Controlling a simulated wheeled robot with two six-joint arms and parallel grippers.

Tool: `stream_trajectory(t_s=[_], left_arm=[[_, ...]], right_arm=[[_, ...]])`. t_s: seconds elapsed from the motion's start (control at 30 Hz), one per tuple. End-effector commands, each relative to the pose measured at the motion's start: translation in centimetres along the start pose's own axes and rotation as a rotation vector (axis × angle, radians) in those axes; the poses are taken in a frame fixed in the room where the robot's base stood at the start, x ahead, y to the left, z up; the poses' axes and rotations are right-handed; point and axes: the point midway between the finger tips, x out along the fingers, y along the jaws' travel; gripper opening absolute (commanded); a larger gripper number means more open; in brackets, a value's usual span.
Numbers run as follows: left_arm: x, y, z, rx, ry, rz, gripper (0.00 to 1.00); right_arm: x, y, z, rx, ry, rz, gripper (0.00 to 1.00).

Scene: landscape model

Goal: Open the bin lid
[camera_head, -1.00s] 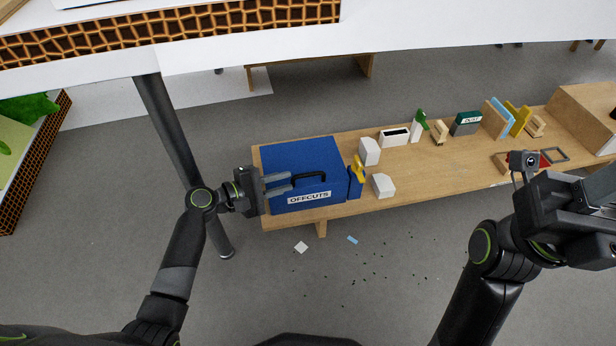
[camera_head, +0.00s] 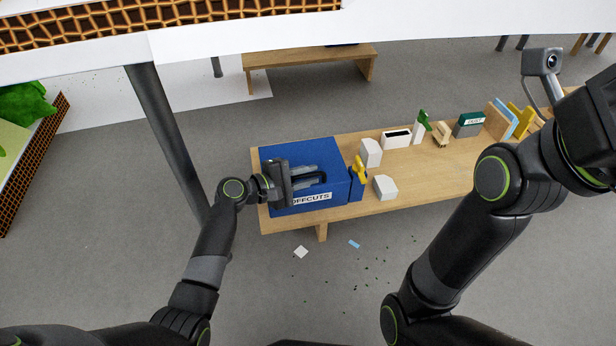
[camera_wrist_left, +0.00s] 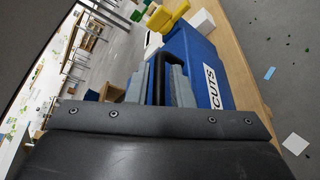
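The blue bin (camera_head: 338,160) labelled OFFCUTS stands at the left end of a low wooden bench, its lid shut. A black handle lies on top of the lid and also shows in the left wrist view (camera_wrist_left: 158,72). My left gripper (camera_head: 308,176) is over the lid, its grey fingers on either side of the handle with narrow gaps visible. In the left wrist view the gripper (camera_wrist_left: 159,88) looks open around the handle. The gripper body hides part of the lid and the label's start. My right arm is at the right; its fingertips are out of frame.
The wooden bench (camera_head: 424,184) also holds white blocks (camera_head: 385,187), a yellow item (camera_head: 358,170), a white box (camera_head: 396,138) and a dust box (camera_head: 469,124). A dark post (camera_head: 165,130) stands left of the bin. Scraps litter the floor in front.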

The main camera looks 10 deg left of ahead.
Motion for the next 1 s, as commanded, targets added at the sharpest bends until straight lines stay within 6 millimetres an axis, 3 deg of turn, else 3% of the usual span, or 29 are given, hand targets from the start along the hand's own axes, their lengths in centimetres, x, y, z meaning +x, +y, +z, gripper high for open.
stream_trajectory(t_s=[0.4,0.6,1.0], left_arm=[[0.35,0.01,0.02,0.000,0.000,0.000,0.20],[0.34,0.01,0.02,0.000,0.000,0.000,0.00],[0.31,0.09,0.05,-0.001,0.000,-0.002,0.00]], right_arm=[[0.37,-0.19,0.04,0.014,0.007,0.002,0.36],[0.37,-0.19,0.05,0.014,0.007,0.002,0.36],[0.47,-0.22,0.01,0.012,0.011,0.001,0.36]])
